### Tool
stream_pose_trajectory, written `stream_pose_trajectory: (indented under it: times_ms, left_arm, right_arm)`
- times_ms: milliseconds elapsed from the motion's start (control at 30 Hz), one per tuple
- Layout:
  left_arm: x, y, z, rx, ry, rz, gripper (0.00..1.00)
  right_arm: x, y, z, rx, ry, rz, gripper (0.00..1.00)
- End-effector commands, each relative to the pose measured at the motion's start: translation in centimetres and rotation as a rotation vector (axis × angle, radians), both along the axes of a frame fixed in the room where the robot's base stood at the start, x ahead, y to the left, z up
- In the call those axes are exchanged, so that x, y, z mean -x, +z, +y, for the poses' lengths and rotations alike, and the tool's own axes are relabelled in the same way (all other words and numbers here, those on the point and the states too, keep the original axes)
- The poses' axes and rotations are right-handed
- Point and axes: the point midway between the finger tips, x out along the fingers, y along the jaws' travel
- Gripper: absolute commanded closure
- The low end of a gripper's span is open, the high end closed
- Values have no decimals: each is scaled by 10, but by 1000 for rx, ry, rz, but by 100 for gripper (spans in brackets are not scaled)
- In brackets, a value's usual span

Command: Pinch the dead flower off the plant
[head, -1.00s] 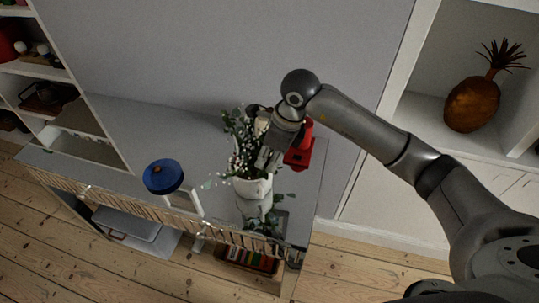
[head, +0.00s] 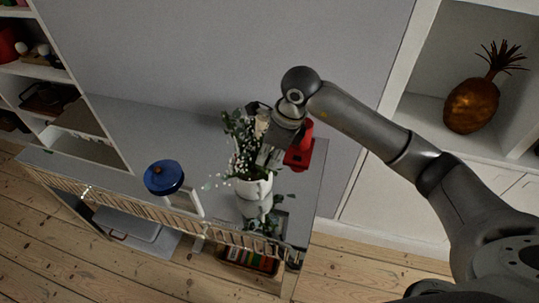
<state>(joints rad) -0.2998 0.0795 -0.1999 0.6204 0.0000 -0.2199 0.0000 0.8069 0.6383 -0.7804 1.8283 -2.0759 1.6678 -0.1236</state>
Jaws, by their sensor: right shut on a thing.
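The plant (head: 241,140) has green leaves and small white blossoms and stands in a white pot (head: 254,188) on the grey cabinet top. My right gripper (head: 267,160) reaches down from the right into the right side of the plant, just above the pot rim. Its fingers are closed on the dead flower among the stems. The flower itself is too small and too covered by the fingers to make out. My left gripper is not in view.
A red object (head: 300,150) stands close to the right of my gripper. A blue round-topped object (head: 163,177) stands on the cabinet (head: 200,130) to the left. A pineapple-shaped ornament (head: 471,104) sits in the shelf at right.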

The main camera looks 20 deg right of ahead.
Motion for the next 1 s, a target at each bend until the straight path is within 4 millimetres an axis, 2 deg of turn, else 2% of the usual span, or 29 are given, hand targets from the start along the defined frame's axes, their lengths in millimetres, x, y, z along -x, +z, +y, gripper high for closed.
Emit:
stream_pose_trajectory:
  times_ms: [1000]
  left_arm:
    - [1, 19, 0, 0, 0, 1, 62]
  right_arm:
    - [0, 42, 0, 0, 1, 0, 100]
